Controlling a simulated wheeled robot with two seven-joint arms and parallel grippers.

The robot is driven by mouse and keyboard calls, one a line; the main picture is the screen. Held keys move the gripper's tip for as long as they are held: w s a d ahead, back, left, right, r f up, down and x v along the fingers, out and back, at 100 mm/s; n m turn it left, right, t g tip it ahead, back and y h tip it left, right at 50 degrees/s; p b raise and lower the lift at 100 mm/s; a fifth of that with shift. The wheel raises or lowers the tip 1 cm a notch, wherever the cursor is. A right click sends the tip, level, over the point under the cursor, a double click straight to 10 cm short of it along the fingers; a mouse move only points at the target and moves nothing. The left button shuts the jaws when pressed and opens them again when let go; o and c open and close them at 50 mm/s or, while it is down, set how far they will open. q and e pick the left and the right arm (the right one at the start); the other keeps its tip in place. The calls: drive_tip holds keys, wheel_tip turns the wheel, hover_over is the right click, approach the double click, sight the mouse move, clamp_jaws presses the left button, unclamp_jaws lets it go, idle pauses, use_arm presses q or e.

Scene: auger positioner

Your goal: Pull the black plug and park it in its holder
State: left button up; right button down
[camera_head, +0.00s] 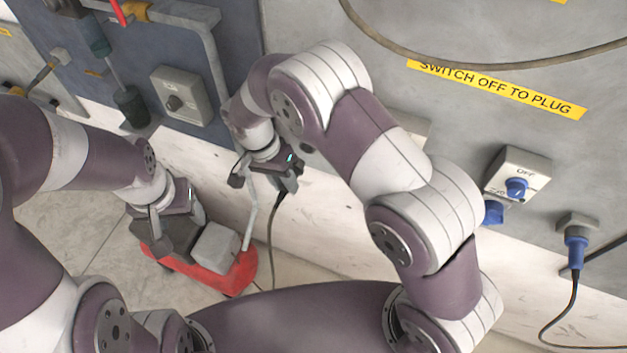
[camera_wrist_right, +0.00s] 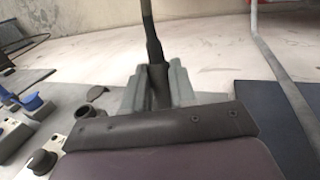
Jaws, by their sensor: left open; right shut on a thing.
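My right gripper (camera_head: 268,178) is low against the grey wall panel, left of centre in the head view. It is shut on the black plug, whose cable (camera_head: 275,225) hangs down. In the right wrist view the plug (camera_wrist_right: 159,88) sits between the fingers, its cable running up the picture. An open black round socket (camera_wrist_right: 97,92) shows to the left, apart from the plug. I cannot make out the plug's holder, or whether the plug touches anything in front. My left gripper (camera_head: 170,225) is open, over a red machine on the floor.
The red machine (camera_head: 235,280) with a grey block stands on the floor. A blue plug (camera_head: 575,250) sits in a grey holder at right, beside a blue-knob switch box (camera_head: 517,173). A black-knob switch (camera_head: 181,103) is on the blue panel. My right arm covers much of the wall.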

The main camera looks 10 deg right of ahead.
sight(298, 167)
drive_tip(key=shift+w+d+r+p, duration=0.1)
drive_tip(key=shift+w+d+p, duration=0.35)
drive_tip(key=shift+w, duration=0.35)
drive_tip(key=shift+w+d, duration=0.3)
drive_tip(key=shift+w, duration=0.15)
drive_tip(key=shift+w+d+p, duration=0.4)
drive_tip(key=shift+w+p, duration=0.2)
drive_tip(key=shift+w, duration=0.1)
drive_tip(key=shift+w+d+p, duration=0.4)
drive_tip(key=shift+w+p, duration=0.2)
drive_tip(key=shift+w, duration=0.05)
idle(0.6)
drive_tip(key=c, duration=0.8)
unclamp_jaws()
drive_tip(key=shift+c, duration=0.2)
